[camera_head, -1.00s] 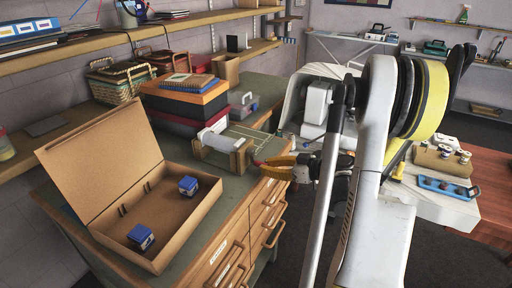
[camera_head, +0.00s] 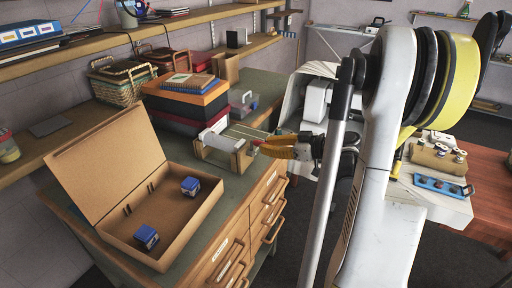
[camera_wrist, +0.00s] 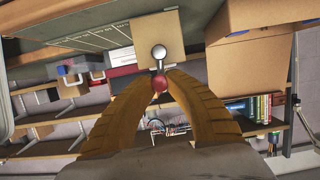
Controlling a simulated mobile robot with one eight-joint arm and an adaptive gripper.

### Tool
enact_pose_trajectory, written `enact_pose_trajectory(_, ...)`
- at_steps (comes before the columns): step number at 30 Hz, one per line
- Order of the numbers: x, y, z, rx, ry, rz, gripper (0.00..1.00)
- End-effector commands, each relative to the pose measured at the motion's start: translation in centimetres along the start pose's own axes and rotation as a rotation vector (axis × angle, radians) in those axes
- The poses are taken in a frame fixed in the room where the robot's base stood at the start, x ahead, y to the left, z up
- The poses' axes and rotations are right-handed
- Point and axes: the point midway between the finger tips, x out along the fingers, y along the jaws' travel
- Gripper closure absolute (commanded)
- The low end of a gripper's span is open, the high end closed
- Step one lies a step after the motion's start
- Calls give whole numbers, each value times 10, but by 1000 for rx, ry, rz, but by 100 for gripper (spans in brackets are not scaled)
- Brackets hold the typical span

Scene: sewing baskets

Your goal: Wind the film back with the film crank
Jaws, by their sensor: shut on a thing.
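The film crank has a red knob (camera_wrist: 159,84) and a round metal hub (camera_wrist: 159,52) on a wooden block (camera_wrist: 150,32) in the wrist view. The knob hangs just below the hub there. My gripper (camera_wrist: 160,78) has its two ribbed tan fingers shut on the knob. In the head view my gripper (camera_head: 263,147) reaches in from the right to the wooden block (camera_head: 242,158) at the cabinet's edge. A white roll (camera_head: 216,142) lies beside that block. The knob is mostly hidden by the fingers in the head view.
An open cardboard box (camera_head: 118,236) with two small blue-topped boxes stands at the front left of the green-topped cabinet. Stacked boxes (camera_head: 185,103) and wicker baskets (camera_head: 117,82) are behind. Cabinet drawer handles (camera_head: 272,232) stick out below. A white table stands at the right.

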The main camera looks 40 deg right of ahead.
Motion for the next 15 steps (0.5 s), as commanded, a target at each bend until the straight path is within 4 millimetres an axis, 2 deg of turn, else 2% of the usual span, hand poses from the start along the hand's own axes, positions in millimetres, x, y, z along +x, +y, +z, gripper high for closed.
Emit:
enact_pose_trajectory(2,0,-3,-1,0,2,-1,100)
enact_pose_trajectory(3,0,-3,-1,0,2,-1,78)
enact_pose_trajectory(5,0,-2,-1,0,2,-1,62)
enact_pose_trajectory(15,-3,-2,1,0,0,0,62)
